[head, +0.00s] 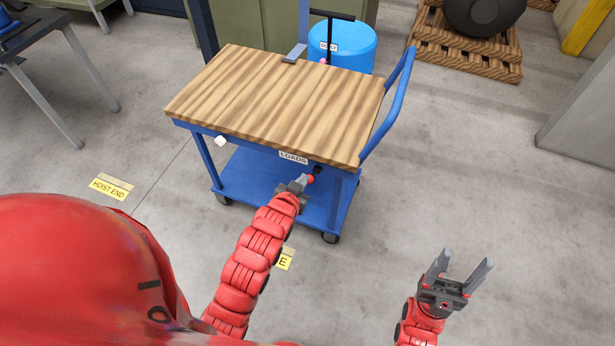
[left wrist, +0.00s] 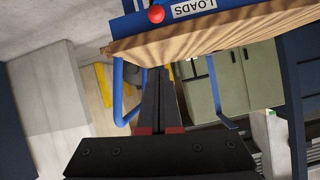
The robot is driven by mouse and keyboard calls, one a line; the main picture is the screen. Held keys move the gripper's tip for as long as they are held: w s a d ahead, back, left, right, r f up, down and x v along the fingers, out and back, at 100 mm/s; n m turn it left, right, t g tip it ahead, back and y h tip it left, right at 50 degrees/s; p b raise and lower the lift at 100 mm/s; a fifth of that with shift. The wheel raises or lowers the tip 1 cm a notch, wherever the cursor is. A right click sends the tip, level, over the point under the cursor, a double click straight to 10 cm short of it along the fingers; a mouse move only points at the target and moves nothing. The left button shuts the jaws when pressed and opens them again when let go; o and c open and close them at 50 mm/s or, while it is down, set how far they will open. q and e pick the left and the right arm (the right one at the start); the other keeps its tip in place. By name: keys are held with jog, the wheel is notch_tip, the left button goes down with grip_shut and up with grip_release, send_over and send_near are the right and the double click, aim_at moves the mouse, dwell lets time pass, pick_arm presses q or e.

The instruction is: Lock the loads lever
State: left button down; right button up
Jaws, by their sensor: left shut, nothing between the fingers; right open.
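The LOADS label (head: 293,157) is on the front edge of a blue cart with a wooden top (head: 280,95). A red ball knob (head: 310,179), which looks like the loads lever's end, sits just right of and below the label. In the left wrist view the red knob (left wrist: 156,14) is beside the LOADS label (left wrist: 194,7). My left gripper (head: 300,184) is shut and empty close to the knob; contact cannot be told. Its closed fingers (left wrist: 158,75) point toward the cart in the left wrist view. My right gripper (head: 461,270) is open and empty over the floor at right.
A white knob (head: 221,141) is on the cart's front left edge. A blue handle (head: 388,105) rises at the cart's right end. A blue drum (head: 342,46) stands behind it, and wooden pallets (head: 468,50) are at back right. The floor right of the cart is clear.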

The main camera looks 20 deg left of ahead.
pick_arm(q)
jog(key=p, duration=0.3)
send_over(310, 181)
jog(key=f, duration=0.4)
jog(key=shift+w+d+f, duration=0.25)
jog(key=shift+w, duration=0.15)
jog(key=shift+s+a+f+p, duration=0.1)
jog(key=shift+s+f+p, duration=0.1)
jog(key=shift+f+p, duration=0.3)
jog(key=shift+s+a+f+p, duration=0.1)
jog(key=shift+s+f+p, duration=0.1)
jog(key=shift+f, duration=0.45)
jog(key=shift+s+a+f, duration=0.15)
jog(key=shift+f, duration=0.65)
notch_tip(310, 181, down, 15)
jog(key=s+t+b, duration=0.2)
jog(key=t+b, duration=1.2)
jog(key=b, duration=2.3)
jog(key=shift+n+t+b, duration=0.3)
jog(key=shift+n+b, duration=0.1)
